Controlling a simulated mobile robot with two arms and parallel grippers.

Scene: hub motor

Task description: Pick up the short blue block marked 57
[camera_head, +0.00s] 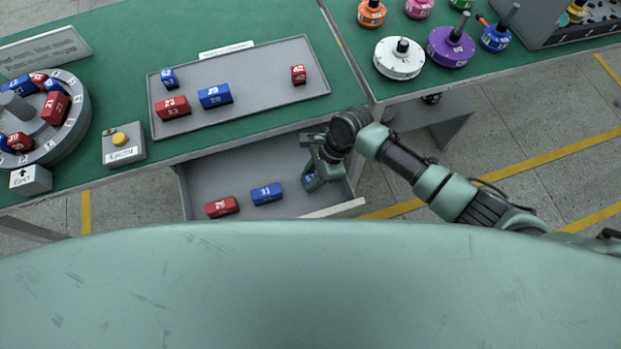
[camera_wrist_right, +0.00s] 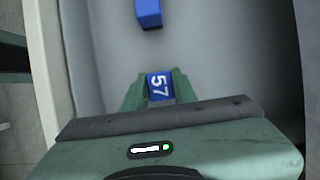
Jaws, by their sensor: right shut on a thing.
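The short blue block marked 57 (camera_wrist_right: 158,87) sits between the two green fingers of my right gripper (camera_wrist_right: 155,90) in the right wrist view, its number facing the camera. In the head view my right gripper (camera_head: 318,178) reaches down into the open grey drawer (camera_head: 222,178), at its right end. The fingers are shut on the block, and only a bit of blue block shows beside them. My left gripper is not in view.
A longer blue block (camera_head: 267,194) and a red block (camera_head: 222,206) lie in the drawer, left of my right gripper. Above the drawer, a grey tray (camera_head: 255,65) holds several red and blue blocks. A yellow button box (camera_head: 123,145) and round fixture (camera_head: 75,125) stand left.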

